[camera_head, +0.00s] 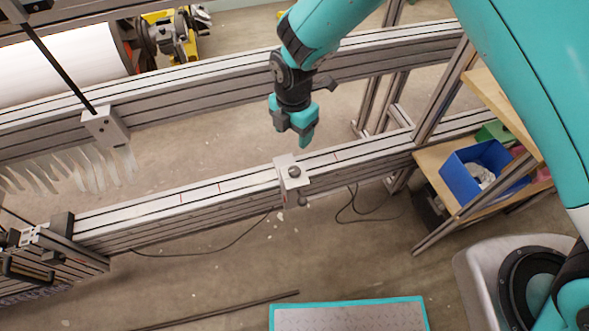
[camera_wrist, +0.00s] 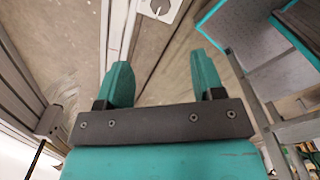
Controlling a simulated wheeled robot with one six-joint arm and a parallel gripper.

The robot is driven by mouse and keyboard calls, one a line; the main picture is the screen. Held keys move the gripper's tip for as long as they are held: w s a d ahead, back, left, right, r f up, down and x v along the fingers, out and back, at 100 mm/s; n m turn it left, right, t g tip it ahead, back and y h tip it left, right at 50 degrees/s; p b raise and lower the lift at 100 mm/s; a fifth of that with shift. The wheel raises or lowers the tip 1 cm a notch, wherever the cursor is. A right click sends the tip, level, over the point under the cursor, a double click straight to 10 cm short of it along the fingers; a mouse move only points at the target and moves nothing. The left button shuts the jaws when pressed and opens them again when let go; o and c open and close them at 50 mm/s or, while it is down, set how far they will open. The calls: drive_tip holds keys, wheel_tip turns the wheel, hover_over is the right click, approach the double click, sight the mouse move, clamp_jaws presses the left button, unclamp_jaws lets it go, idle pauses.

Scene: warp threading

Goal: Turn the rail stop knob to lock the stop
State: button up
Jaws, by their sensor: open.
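The rail stop (camera_head: 283,162) is a pale metal bracket seated on the lower front rail (camera_head: 225,187). A dark round knob (camera_head: 294,172) sits on its top face, and a smaller dark knob-like piece (camera_head: 303,201) shows at its lower front. My gripper (camera_head: 298,135) hangs above and slightly behind the stop, apart from it. In the wrist view the two teal fingers of my gripper (camera_wrist: 158,75) are spread with nothing between them. The stop (camera_wrist: 160,10) shows there at the top edge, beyond the fingertips, with its knob (camera_wrist: 158,6) partly cut off by the frame.
A second rail (camera_head: 215,75) runs behind, carrying a grey block (camera_head: 104,126) with pale strips hanging nearby. A blue bin (camera_head: 470,165) stands on a wooden shelf at right. A teal-edged platform (camera_head: 350,317) lies in front. Space around the stop is clear.

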sight(294, 171)
wheel_tip(294, 171, down, 16)
drive_tip(key=shift+r+b, duration=0.2)
drive_tip(key=shift+b, duration=0.25)
drive_tip(key=shift+c, duration=0.2)
drive_tip(key=c, duration=0.9)
